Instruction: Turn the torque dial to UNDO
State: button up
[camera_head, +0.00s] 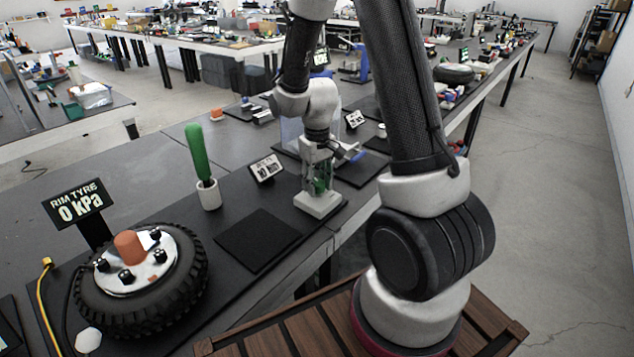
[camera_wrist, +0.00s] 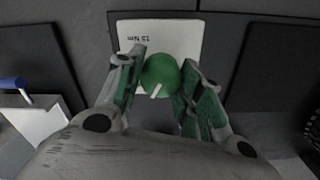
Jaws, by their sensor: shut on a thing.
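The torque dial is a round green knob (camera_wrist: 160,73) with a white pointer mark, on a white base plate (camera_wrist: 193,32). In the wrist view the pointer slants toward the lower left, and upside-down lettering on the plate reads "15 Nm". No UNDO lettering is readable. My gripper (camera_wrist: 163,76) is shut on the knob, with a green-padded finger on each side. In the head view my gripper (camera_head: 320,183) points down over the white base (camera_head: 318,204), and the knob is mostly hidden between the fingers.
A small display sign (camera_head: 266,168) and a green-handled tool in a white cup (camera_head: 209,195) stand left of the dial. A tyre (camera_head: 188,291) lies at the front left, by a "RIM TYRE 0 kPa" sign (camera_head: 78,206). A dark mat (camera_head: 256,240) is empty.

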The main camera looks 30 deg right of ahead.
aim_at(317, 180)
jog(key=shift+w+m, duration=0.1)
jog(key=shift+m, duration=0.5)
jog(key=shift+r, duration=0.1)
jog(key=shift+c, duration=0.2)
jog(key=o, duration=1)
jog(key=shift+o, duration=0.2)
notch_tip(317, 180, up, 12)
